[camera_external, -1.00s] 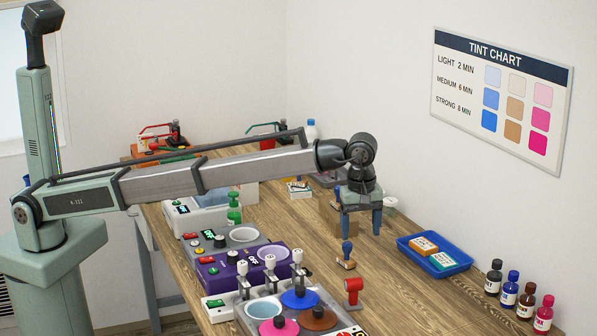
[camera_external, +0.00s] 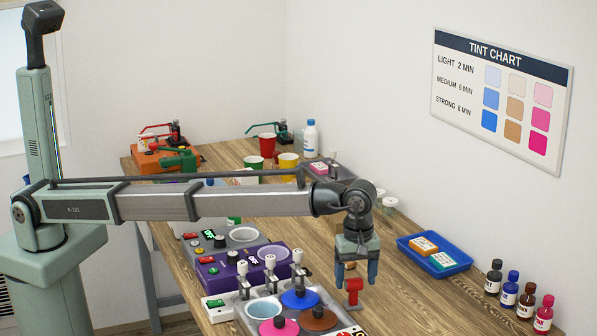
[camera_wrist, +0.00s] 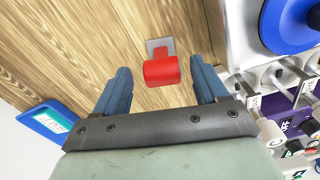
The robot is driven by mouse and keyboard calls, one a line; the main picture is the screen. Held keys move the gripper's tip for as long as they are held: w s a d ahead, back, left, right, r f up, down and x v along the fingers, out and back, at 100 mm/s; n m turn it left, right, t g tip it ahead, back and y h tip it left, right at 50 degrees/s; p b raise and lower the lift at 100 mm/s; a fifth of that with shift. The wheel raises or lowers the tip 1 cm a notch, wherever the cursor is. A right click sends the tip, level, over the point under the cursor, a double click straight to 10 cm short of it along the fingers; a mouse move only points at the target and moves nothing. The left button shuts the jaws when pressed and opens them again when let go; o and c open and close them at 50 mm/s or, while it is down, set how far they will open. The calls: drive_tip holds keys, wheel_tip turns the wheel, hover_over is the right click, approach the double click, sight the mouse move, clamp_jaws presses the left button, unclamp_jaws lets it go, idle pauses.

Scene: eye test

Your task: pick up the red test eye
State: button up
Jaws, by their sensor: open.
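The red test eye (camera_external: 353,291), a red cylindrical head on a stem, stands upright on the wooden table just right of the tinting pots. The wrist view shows its red head (camera_wrist: 161,71) and a grey base plate beyond it. My gripper (camera_external: 357,281) is open, with its blue fingers pointing down just above and around the red head in the external view. In the wrist view the head lies between the two fingertips (camera_wrist: 160,78), with a gap on each side. I cannot tell how far the fingertips reach down beside it.
The tinting unit with blue, pink and brown lids (camera_external: 300,299) stands close on the left, with upright white-topped levers (camera_external: 270,262). Bare table lies between.

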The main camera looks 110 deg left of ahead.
sight(354, 293)
drive_tip(key=shift+s+a+f, duration=0.1)
drive_tip(key=shift+f, duration=1.35)
drive_tip(key=shift+s+a+f, duration=0.1)
drive_tip(key=shift+f, duration=1.3)
drive_tip(key=c, duration=1.1)
drive_tip(key=shift+r, duration=0.1)
drive_tip(key=shift+c, duration=0.2)
